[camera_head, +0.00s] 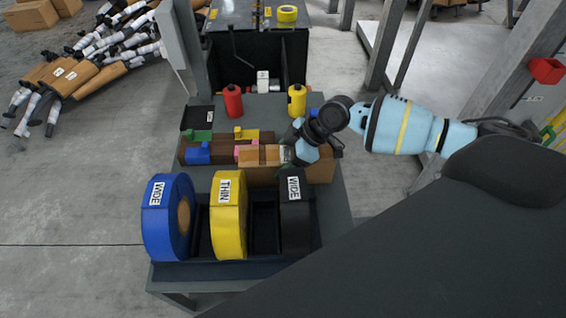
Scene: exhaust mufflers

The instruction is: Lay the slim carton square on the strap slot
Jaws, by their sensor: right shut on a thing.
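My right gripper (291,154) reaches in from the right, over the work table. It is shut on a slim brown carton (259,156), gripping its right end next to a white patch. The carton lies crosswise at the wooden rack behind the tape rolls. Pink pieces (241,152) show at its left end and behind it. I cannot tell whether the carton rests on the rack or hangs just above it. The strap slot is not clearly visible; the carton and gripper cover part of the rack. My left gripper is not in view.
Blue (167,218), yellow (228,216) and black (296,212) tape rolls stand in front of the wooden rack (315,173). Blue (199,153) and green (199,135) blocks sit at its left. Red (233,101) and yellow (297,100) bottles stand behind.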

